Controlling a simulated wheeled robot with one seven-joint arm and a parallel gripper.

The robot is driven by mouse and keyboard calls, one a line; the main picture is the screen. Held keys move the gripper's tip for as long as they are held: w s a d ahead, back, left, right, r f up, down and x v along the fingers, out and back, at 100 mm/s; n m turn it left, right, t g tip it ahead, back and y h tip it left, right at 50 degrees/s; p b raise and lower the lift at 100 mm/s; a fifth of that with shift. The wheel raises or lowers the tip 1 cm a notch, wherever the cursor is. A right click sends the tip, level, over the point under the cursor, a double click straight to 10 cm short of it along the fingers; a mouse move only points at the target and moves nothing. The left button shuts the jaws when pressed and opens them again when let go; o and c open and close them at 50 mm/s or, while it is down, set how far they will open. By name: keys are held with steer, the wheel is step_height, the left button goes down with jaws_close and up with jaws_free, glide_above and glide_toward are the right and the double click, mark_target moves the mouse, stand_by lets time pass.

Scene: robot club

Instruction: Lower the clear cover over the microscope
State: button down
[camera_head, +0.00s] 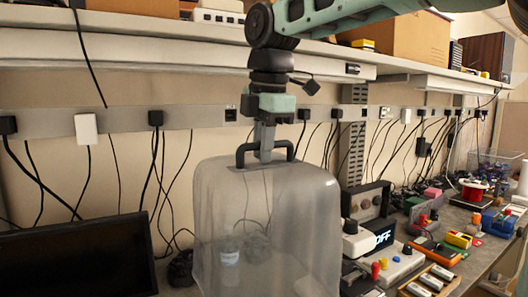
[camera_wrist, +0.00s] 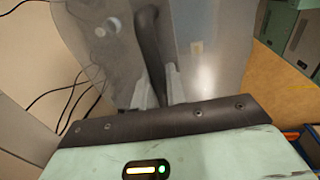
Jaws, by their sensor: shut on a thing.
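The clear cover (camera_head: 285,215) is a tall, smoky see-through box with rounded top edges and a black handle (camera_head: 290,148) on its top. My gripper (camera_head: 265,153) points down and is shut on that handle, so the cover hangs upright from it. In the wrist view the handle (camera_wrist: 150,45) runs between my two fingers (camera_wrist: 157,85), with the hazy cover top (camera_wrist: 205,60) beyond. The cover's bottom edge is out of the picture. I cannot make out a microscope; a pale bottle-like shape (camera_head: 229,250) and a dark shape show dimly through the cover.
A black monitor (camera_head: 75,255) stands left of the cover. A device with a lit display (camera_head: 382,238) and a grey box with coloured knobs stand close on its right. Cables hang along the wall behind. A shelf with cardboard boxes (camera_head: 415,38) runs above.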

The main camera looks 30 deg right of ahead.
step_height(320, 180, up, 13)
steer(key=p, duration=0.9)
steer(key=w+d+p, duration=0.1)
steer(key=d+p, duration=0.4)
steer(key=d, duration=2.3)
steer(key=shift+w+f+p, duration=0.2)
steer(key=shift+p, duration=0.1)
steer(key=shift+s+f, duration=0.1)
steer(key=shift+s+f+b, duration=0.2)
steer(key=shift+s+b, duration=0.25)
steer(key=shift+s, duration=0.05)
steer(key=shift+d+f, duration=0.1)
steer(key=shift+f, duration=0.15)
